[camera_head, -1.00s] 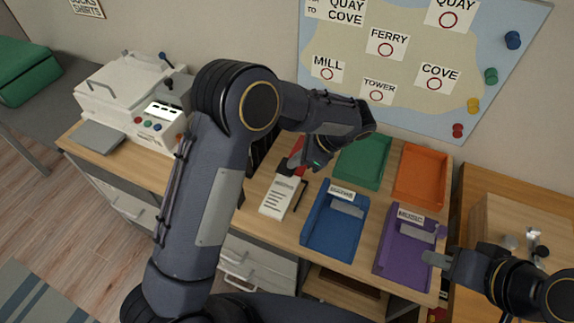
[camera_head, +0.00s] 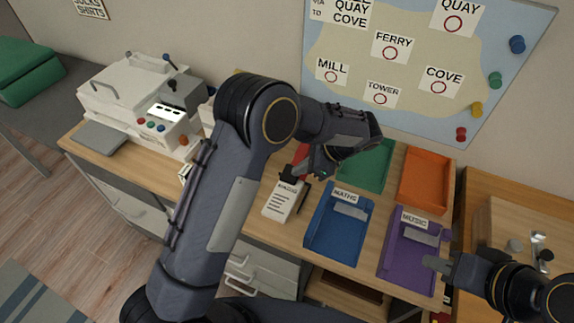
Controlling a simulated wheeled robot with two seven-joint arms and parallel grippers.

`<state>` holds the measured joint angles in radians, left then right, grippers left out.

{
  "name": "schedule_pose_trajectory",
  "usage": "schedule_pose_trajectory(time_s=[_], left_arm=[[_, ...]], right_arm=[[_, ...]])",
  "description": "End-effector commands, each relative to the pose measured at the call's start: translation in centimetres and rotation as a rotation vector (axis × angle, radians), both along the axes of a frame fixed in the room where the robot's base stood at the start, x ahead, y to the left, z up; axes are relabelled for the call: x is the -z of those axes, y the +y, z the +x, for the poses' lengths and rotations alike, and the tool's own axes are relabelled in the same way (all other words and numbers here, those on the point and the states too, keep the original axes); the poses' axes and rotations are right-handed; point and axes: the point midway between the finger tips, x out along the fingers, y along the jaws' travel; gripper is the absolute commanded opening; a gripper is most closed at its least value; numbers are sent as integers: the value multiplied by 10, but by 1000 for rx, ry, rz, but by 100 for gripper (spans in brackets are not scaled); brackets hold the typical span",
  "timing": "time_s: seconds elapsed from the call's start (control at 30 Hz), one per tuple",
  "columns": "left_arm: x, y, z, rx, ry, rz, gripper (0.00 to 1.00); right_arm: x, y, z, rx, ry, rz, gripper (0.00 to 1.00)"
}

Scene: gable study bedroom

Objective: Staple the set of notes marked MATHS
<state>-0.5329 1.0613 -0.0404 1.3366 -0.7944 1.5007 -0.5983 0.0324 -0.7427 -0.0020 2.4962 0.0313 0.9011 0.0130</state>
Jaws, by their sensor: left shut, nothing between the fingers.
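A white sheet of notes (camera_head: 282,204) lies on the desk left of the blue tray. Its small top label looks like MATHS but is hard to read. A red thing with a dark end, possibly the stapler (camera_head: 300,154), sits at the top of the notes, partly hidden by my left gripper (camera_head: 319,167). That gripper is shut and empty above the desk, just right of the red thing; contact cannot be told. The blue tray (camera_head: 325,247) is labelled MATHS. My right gripper (camera_head: 430,263) is beside the purple tray (camera_head: 400,266), its jaw gap unclear.
The purple tray is labelled MUSIC. A green tray (camera_head: 378,165) and an orange tray (camera_head: 425,181) stand behind. A white machine (camera_head: 130,92) is at the desk's left. A map board (camera_head: 420,60) hangs on the wall. My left arm hides mid-desk.

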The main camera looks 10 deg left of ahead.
Motion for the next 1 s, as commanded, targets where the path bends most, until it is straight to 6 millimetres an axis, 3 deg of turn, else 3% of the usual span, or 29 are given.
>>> schedule_pose_trajectory(time_s=[0.03,0.27,0.5,0.7,1.0], left_arm=[[12,-22,-3,33,3,-58,0],[3,-27,-2,33,-1,-55,0],[-36,-37,-1,14,-8,-27,0],[-58,-43,-1,1,-8,-12,0],[-62,-43,-1,-2,-6,-8,0]], right_arm=[[3,0,0,0,0,0,29],[3,0,0,0,0,0,29],[5,0,0,0,0,0,29],[4,0,0,0,0,0,29],[4,0,0,0,0,0,29]])
